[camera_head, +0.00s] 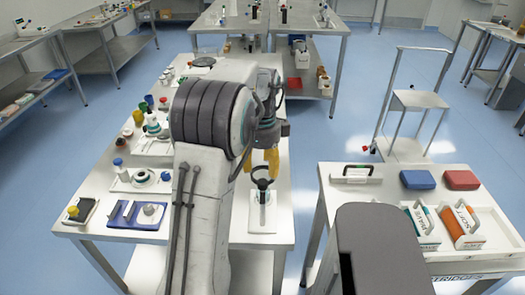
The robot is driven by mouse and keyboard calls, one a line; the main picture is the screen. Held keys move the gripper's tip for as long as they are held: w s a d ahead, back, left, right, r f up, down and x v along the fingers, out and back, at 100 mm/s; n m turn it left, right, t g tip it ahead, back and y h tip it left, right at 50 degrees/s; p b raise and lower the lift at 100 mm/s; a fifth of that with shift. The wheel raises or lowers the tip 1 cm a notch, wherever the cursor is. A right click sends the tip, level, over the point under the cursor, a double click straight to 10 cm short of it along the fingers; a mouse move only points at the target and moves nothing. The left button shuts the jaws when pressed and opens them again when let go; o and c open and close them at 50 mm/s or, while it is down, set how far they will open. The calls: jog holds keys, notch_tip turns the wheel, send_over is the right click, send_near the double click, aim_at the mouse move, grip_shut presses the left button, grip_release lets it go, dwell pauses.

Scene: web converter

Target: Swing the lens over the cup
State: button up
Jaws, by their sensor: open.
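My gripper (262,164) has yellow fingers and hangs over the front right part of the long white table. Its fingers are apart, with nothing seen between them. Just below the fingertips is a black ring (262,184) on a small stand with a white base (262,217); it looks like the lens. The ring is close to the fingertips, but I cannot tell whether they touch. A small dark part shows under the ring; I cannot tell whether it is the cup. My arm hides the middle of the table.
At right a white cart (385,195) carries blue (417,180) and red (461,180) boxes. Blue floor separates them.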

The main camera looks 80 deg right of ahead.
jog(key=shift+r, duration=2.65)
